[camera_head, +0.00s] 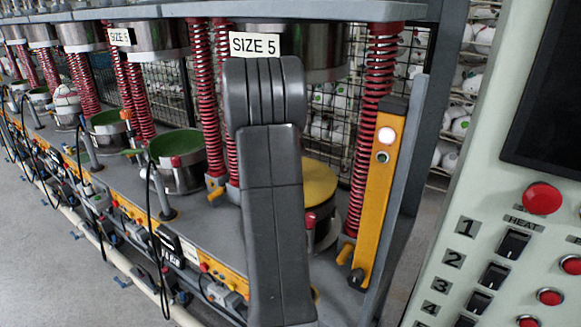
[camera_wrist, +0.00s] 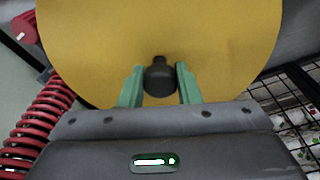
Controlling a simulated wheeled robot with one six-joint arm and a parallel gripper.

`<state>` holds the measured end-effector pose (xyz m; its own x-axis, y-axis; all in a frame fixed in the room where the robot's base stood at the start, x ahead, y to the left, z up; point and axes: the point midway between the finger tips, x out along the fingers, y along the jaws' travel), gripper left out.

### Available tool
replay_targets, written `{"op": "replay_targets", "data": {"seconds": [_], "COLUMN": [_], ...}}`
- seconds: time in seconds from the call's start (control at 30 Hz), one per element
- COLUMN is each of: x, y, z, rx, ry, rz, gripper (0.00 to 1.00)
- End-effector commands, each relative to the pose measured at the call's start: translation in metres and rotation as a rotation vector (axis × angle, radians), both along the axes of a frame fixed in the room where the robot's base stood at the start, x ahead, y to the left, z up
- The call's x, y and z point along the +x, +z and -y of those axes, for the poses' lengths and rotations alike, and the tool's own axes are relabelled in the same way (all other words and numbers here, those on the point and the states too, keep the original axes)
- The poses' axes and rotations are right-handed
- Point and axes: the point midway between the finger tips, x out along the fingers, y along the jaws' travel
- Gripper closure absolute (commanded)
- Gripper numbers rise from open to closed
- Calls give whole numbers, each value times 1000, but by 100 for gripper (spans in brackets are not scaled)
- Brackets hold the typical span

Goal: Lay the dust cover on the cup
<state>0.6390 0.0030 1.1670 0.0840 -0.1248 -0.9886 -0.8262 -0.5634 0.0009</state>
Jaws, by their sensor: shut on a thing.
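The dust cover is a flat yellow disc (camera_wrist: 95,45) that fills much of the wrist view, with a dark knob (camera_wrist: 160,76) on it. My gripper (camera_wrist: 161,84) has its green fingers on either side of this knob and is shut on it. In the head view the yellow cover (camera_head: 321,181) shows to the right of my arm, over the metal cup (camera_head: 322,230) of the nearest press. My arm hides the left part of both and the gripper itself. I cannot tell whether the cover touches the cup's rim all round.
Red springs (camera_head: 372,120) stand near the cup, and one shows in the wrist view (camera_wrist: 45,115). A yellow post (camera_head: 378,190) with lights is to its right. An open cup with green inside (camera_head: 178,145) stands left. A control panel (camera_head: 500,230) fills the right.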

Motion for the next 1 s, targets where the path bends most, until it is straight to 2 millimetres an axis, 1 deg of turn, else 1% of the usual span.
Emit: {"op": "replay_targets", "data": {"seconds": [0.17,0.97,1.0], "x": [0,0,0], "y": [-1,-17,-17], "z": [0,0,0], "rx": [0,0,0], "ry": [0,0,0], "rz": [1,1,1], "gripper": [100,100,68]}}
